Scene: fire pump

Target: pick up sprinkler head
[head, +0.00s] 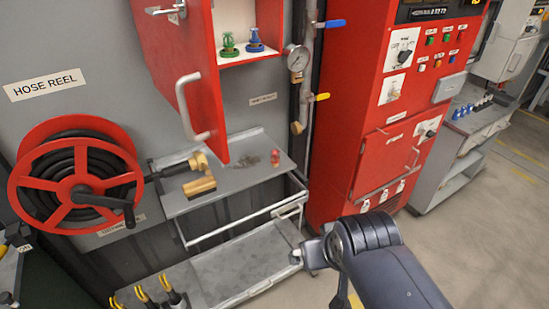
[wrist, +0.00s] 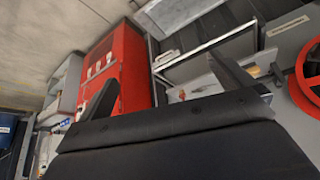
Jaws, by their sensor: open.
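Two small sprinkler-like heads, one green (head: 228,44) and one blue (head: 254,40), stand upright inside the open red cabinet in the head view. A small red piece (head: 275,157), possibly another head, sits on the grey wall shelf (head: 225,183); I cannot tell for sure. A small red thing also shows on the shelf in the wrist view (wrist: 182,95). My gripper (wrist: 163,70) is open in the wrist view, with its two dark fingers wide apart and nothing between them. It is apart from the shelf and the cabinet heads, which are out of the wrist view.
The cabinet's red door (head: 178,70) hangs open over the shelf. A brass fitting (head: 200,186) lies at the shelf's left, by the red hose reel (head: 25,180). A pipe with a gauge (head: 297,62) and the red control panel (head: 372,130) stand right. Floor is open at far right.

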